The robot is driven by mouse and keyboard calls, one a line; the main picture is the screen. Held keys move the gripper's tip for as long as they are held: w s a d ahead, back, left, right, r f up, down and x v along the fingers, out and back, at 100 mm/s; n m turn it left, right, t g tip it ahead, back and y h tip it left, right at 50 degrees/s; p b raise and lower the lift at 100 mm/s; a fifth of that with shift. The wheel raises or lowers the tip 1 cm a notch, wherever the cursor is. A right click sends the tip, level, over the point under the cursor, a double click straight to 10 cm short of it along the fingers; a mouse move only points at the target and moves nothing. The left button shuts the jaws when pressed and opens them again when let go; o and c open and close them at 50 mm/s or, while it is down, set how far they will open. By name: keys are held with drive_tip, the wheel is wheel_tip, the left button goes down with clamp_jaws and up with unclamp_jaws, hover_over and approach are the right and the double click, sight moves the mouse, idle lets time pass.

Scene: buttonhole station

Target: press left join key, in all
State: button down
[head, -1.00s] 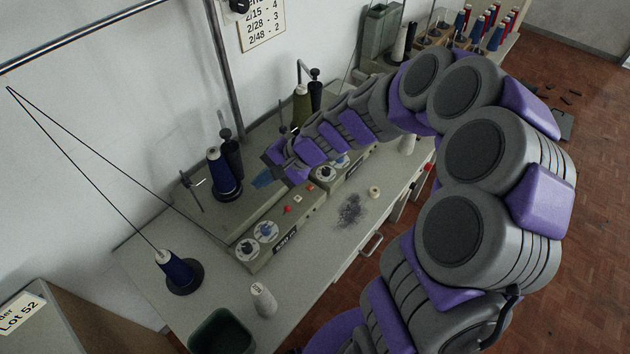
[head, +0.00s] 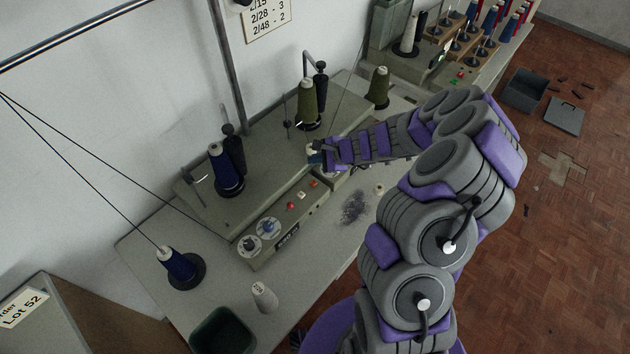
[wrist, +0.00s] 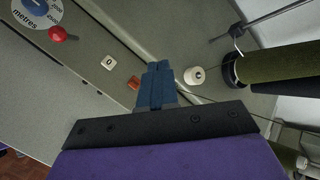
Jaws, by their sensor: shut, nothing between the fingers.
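That key also shows in the head view (head: 313,183), on the left control panel (head: 275,240). Beside it are a white key marked 0 (wrist: 108,62) and a red knob (wrist: 60,34). The mark on the orange-red key is too small to read.
A white round piece (wrist: 194,75) sits just right of the fingertips. An olive thread cone (head: 308,102) and a blue cone (head: 224,168) stand on the machines. Dark lint (head: 354,207) lies on the bench.

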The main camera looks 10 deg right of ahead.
sight(316, 184)
drive_tip(key=f+b, duration=0.6)
drive_tip(key=f, duration=0.2)
drive_tip(key=shift+a+f, duration=0.2)
drive_tip(key=shift+f+b, duration=0.15)
drive_tip(key=shift+b, duration=0.2)
drive_tip(key=shift+d, duration=0.25)
drive_tip(key=shift+a, duration=0.15)
drive_tip(key=shift+f, duration=0.15)
idle(1.4)
drive_tip(key=shift+f, duration=0.25)
